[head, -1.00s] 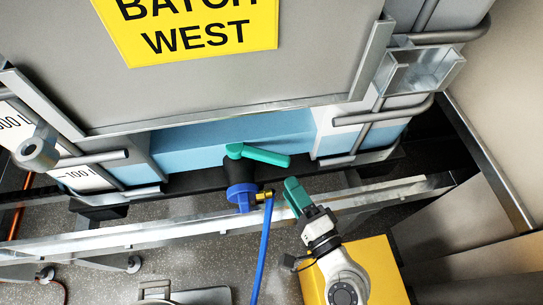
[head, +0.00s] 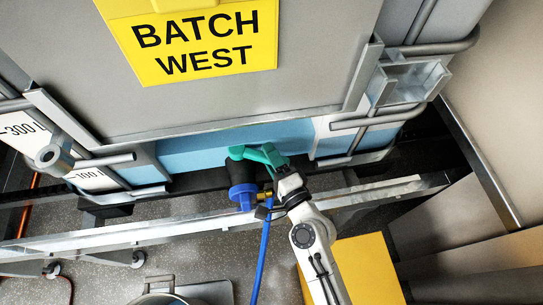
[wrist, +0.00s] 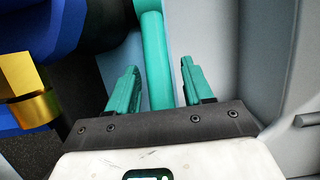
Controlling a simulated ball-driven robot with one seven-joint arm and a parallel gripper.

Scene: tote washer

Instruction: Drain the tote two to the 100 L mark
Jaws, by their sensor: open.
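The tote (head: 250,100) carries a yellow BATCH WEST sign (head: 205,45). Light blue shows low in it, below the grey panel. The outlet valve (head: 241,185) is black and blue with a teal lever (head: 238,152) that points right. My gripper (head: 272,158) is at the lever's free end. In the wrist view my gripper (wrist: 158,88) is open, with the lever (wrist: 153,50) between its teal fingers, nearer the left one. Part of the lever is hidden in the head view.
A blue hose (head: 262,255) hangs from a brass fitting (wrist: 33,107) on the valve. A metal rail (head: 130,235) runs in front of the tote. A metal pot (head: 165,299) stands below left. A yellow block (head: 365,270) is beneath my arm.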

